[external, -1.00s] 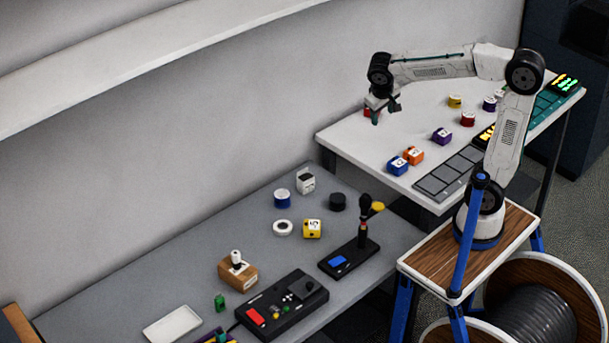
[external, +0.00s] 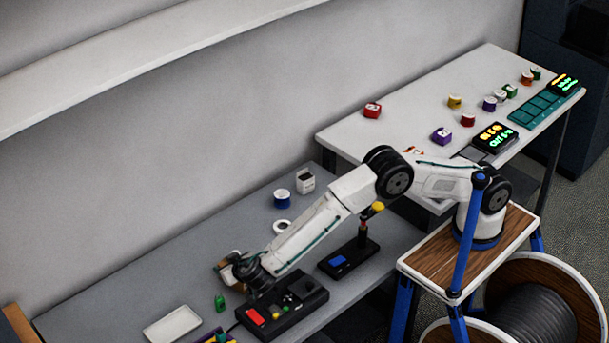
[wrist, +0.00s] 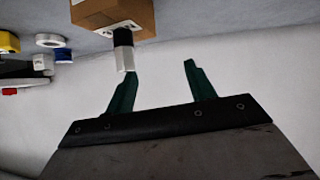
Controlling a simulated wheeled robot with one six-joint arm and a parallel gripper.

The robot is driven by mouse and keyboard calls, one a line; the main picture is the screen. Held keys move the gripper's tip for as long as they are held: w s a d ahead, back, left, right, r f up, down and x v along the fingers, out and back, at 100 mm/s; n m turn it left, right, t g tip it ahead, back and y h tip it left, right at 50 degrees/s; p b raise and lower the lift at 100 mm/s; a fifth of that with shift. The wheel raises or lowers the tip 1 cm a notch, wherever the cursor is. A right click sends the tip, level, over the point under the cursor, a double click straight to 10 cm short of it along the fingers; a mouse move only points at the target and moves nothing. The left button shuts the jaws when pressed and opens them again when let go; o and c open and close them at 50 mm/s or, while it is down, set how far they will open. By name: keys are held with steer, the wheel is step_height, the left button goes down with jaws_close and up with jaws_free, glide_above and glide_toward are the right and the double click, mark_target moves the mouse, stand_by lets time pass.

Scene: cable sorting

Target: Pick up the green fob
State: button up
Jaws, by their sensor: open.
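The green fob (external: 219,302) stands on the grey desk in the external view, left of the black control box. It is not visible in the wrist view. My gripper (wrist: 160,72) is open and empty, its two green fingers spread apart in the wrist view. In the external view the end of my arm is above the desk, up and right of the fob and apart from it. The fingertips are hard to make out there.
A wooden block (wrist: 112,18) with a black-and-silver peg is close to my left finger. The black control box (external: 282,305) lies under my wrist. A white tray (external: 172,325) lies left of the fob. Coloured cable pieces lie in front of it.

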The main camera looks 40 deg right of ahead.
mark_target(221, 300)
steer(key=shift+t+y, duration=0.5)
steer(key=shift+y, duration=0.4)
steer(key=s+a+f, duration=0.6)
steer(key=shift+s+a, duration=0.1)
steer(key=shift+s, duration=0.1)
steer(key=shift+a+f, duration=0.15)
steer(key=shift+f, duration=0.1)
steer(key=x, duration=0.7)
steer(key=shift+w+f, duration=0.1)
steer(key=shift+f, duration=0.15)
steer(key=shift+d, duration=0.2)
steer(key=c, duration=1)
